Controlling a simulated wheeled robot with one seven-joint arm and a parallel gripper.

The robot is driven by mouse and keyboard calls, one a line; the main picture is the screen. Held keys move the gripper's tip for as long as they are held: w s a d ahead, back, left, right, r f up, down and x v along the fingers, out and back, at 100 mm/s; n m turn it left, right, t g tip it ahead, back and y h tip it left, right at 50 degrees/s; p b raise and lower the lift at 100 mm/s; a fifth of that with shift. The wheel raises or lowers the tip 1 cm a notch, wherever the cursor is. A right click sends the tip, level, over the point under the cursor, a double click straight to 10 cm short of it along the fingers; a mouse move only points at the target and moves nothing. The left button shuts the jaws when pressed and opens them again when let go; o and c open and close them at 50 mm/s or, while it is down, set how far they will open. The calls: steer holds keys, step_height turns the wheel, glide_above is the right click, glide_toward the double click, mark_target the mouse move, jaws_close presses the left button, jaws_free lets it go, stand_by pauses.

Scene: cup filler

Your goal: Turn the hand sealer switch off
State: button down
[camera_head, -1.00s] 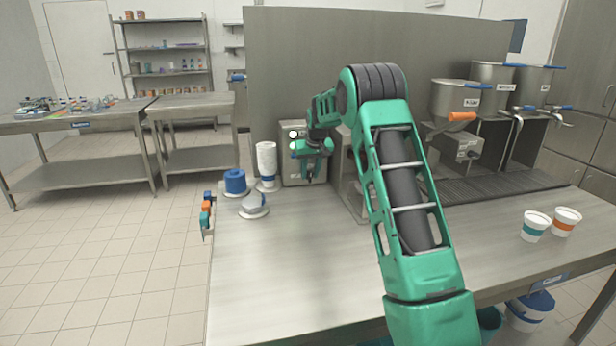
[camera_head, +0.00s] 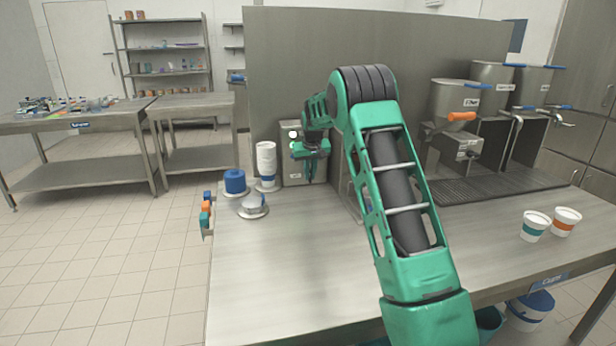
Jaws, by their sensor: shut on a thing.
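A grey metal box (camera_head: 291,171) with small round white marks on its upper front stands against the back panel; it looks like the hand sealer. My gripper (camera_head: 309,176) is close in front of the box's right side, fingers pointing down. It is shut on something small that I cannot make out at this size. My gripper and wrist cover part of the box's front. The switch cannot be told apart, nor can its position be seen.
A stack of white cups (camera_head: 267,160), a blue cylinder (camera_head: 235,182) and a grey cone on a white base (camera_head: 253,205) stand left of the box. Two cups (camera_head: 535,227) stand at the right. The front left of the table (camera_head: 270,275) is clear.

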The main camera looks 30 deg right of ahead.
steer(key=shift+w+a+f+n+g+h, duration=0.1)
steer(key=shift+a+n+g+h, duration=0.15)
steer(key=shift+h, duration=0.35)
steer(key=shift+w+a+n+g+h, duration=0.15)
steer(key=shift+a+h, duration=0.2)
steer(key=shift+h, duration=0.25)
steer(key=h, duration=0.4)
steer(key=shift+a+f+n+g, duration=0.3)
steer(key=shift+a+n+g, duration=0.05)
steer(key=shift+n+g, duration=0.05)
steer(key=h, duration=0.3)
steer(key=shift+w+a+f+n, duration=0.1)
steer(key=shift+a+f+n, duration=0.1)
steer(key=shift+f+n, duration=0.15)
steer(key=shift+a+f+n+g+h, duration=0.15)
steer(key=shift+n+h, duration=0.15)
steer(key=shift+h, duration=0.55)
steer(key=shift+d+f+n+g+h, duration=0.15)
steer(key=shift+n+h, duration=0.1)
steer(key=shift+h, duration=0.6)
steer(key=shift+a, duration=0.1)
